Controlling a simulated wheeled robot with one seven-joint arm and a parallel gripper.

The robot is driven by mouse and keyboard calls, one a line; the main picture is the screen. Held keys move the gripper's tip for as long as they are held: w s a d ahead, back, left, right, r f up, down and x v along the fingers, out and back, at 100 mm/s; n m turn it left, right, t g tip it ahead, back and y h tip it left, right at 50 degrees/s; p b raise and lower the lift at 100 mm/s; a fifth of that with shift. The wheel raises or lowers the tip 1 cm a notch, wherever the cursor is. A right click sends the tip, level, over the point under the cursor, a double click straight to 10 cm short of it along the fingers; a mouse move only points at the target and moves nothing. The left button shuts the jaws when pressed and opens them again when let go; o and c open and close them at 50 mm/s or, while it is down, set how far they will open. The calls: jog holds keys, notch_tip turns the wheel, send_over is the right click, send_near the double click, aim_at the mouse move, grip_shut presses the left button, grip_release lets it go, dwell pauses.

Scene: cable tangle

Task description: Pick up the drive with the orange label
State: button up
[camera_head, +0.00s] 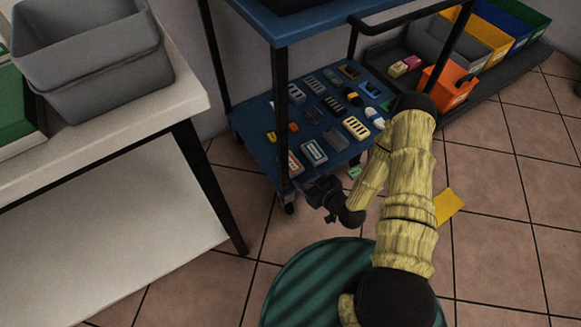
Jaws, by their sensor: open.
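Several small drives and parts lie on the lower blue shelf (250,129) of a cart. A grey and white drive with an orange-red patch (294,164) lies near the shelf's front edge, partly behind the cart's post. Smaller orange pieces (271,137) lie farther left on the shelf. The parts are too small to tell for certain which one bears the orange label. My gripper (324,194) is dark, open and seemingly empty, at the shelf's front edge, just below and right of the orange-red patched drive.
The cart's black post (281,110) and upper blue shelf (290,31) bound the space above. A white table (150,110) with grey bins (95,62) stands left. An orange bin (449,87) stands right. A yellow sheet (448,205) lies on the tiled floor.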

aim_at(292, 163)
jog(key=b+x, duration=0.2)
jog(key=x, duration=0.2)
jog(key=shift+w+a+f, duration=0.15)
jog(key=shift+w+a, duration=0.25)
jog(key=shift+w, duration=0.1)
jog(key=b+x, duration=0.4)
jog(key=x, duration=0.1)
jog(key=shift+w, duration=0.15)
jog(key=shift+a+r, duration=0.1)
jog(key=shift+r, duration=0.2)
jog(key=c, duration=0.8)
